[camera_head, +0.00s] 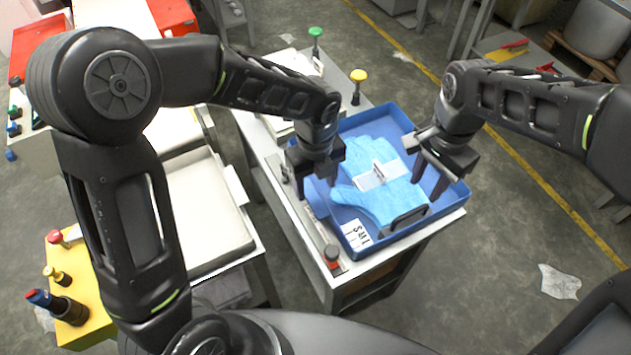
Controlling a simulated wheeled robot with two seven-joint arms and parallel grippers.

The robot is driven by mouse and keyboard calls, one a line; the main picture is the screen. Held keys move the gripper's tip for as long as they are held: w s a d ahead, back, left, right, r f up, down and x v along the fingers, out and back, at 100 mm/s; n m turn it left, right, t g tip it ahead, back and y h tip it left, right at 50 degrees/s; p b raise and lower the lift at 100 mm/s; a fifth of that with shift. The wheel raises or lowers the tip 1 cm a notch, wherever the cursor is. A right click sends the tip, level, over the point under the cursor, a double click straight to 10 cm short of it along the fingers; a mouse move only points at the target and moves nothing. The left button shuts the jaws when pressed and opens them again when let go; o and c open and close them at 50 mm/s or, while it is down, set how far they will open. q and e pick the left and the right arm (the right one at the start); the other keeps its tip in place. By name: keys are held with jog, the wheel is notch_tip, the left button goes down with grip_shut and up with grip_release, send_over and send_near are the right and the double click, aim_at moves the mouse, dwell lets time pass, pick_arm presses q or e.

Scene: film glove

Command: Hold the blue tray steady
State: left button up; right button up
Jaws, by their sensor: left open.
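The blue tray (378,122) lies on a small white-topped table. In it lies a light blue glove (375,200) with a white band (380,176) across it, and a white card with black letters (356,234) is at the tray's front left corner. My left gripper (317,187) is open, pointing down at the tray's left side; it hides part of that wall, and I cannot tell whether it touches. My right gripper (428,189) has its fingers apart and empty over the tray's right part, by the glove.
Yellow (358,77) and green (316,34) knobs stand behind the tray. A pale bench (205,215) is to the left. Open floor with a yellow line (560,200) lies to the right.

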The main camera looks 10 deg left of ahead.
aim_at(315, 202)
pick_arm(q)
notch_tip(315, 202, down, 8)
jog(key=shift+r, duration=0.15)
dwell(0.3)
jog(key=shift+c, duration=0.4)
grip_shut()
dwell(0.5)
